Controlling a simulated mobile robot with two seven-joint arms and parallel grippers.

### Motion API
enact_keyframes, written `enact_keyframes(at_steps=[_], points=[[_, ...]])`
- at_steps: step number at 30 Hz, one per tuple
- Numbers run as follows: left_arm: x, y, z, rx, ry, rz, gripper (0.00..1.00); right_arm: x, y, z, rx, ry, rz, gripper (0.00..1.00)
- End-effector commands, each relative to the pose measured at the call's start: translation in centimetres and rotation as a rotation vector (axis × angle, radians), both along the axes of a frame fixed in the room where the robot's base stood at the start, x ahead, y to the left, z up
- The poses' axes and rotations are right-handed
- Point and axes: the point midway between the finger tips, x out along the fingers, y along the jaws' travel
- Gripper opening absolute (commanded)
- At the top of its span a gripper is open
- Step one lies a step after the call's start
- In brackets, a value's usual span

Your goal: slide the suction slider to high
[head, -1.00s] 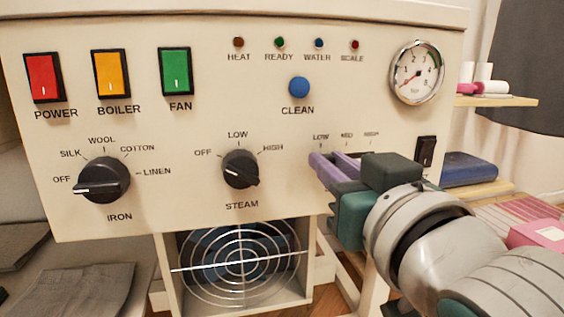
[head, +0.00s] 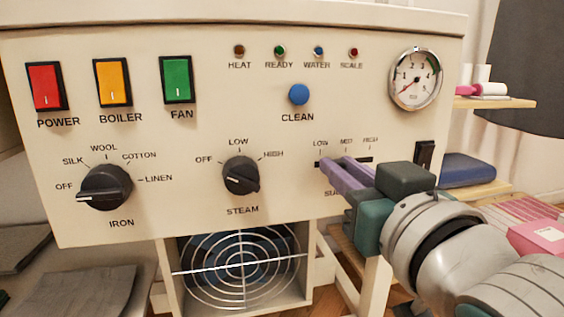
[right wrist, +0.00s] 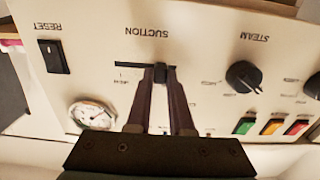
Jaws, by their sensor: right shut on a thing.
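The suction slider is a small black knob (right wrist: 160,72) in a dark horizontal slot on the cream control panel. The slot (head: 366,160) runs under the LOW, MED and HIGH labels in the head view. My right gripper (head: 334,162) reaches in from the right, its two purple fingers at the left part of the slot. In the right wrist view the right gripper (right wrist: 161,76) is shut on the knob, with a fingertip on each side. That view is upside down; the knob sits nearer the LOW end, short of the slot's middle. My left gripper is out of view.
A black rocker switch (head: 424,160) and a round gauge (head: 415,79) lie right of and above the slot. The steam knob (head: 241,176) is to the left. A side shelf (head: 492,102) with spools stands at the right. The panel along the slot toward HIGH is clear.

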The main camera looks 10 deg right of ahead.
Motion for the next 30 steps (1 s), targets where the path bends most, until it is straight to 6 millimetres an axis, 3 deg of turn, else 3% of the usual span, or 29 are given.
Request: enact_keyframes(at_steps=[1,7,18,19,26,30], points=[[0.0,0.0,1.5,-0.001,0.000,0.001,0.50,0.0,-1.4,0.4,-0.007,0.011,-0.004,0.00],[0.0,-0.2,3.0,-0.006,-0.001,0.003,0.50,0.1,-5.1,0.1,-0.004,0.011,-0.004,0.00],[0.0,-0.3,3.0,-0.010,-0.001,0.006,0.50,0.2,-6.0,-0.1,0.000,0.008,-0.007,0.00],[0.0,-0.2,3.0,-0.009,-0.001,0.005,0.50,0.2,-6.0,-0.1,0.000,0.008,-0.007,0.22],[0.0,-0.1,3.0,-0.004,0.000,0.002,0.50,0.2,-5.9,-0.1,0.000,0.007,-0.005,0.48],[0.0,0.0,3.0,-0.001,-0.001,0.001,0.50,0.2,-5.9,-0.1,0.000,0.006,-0.005,0.50]])
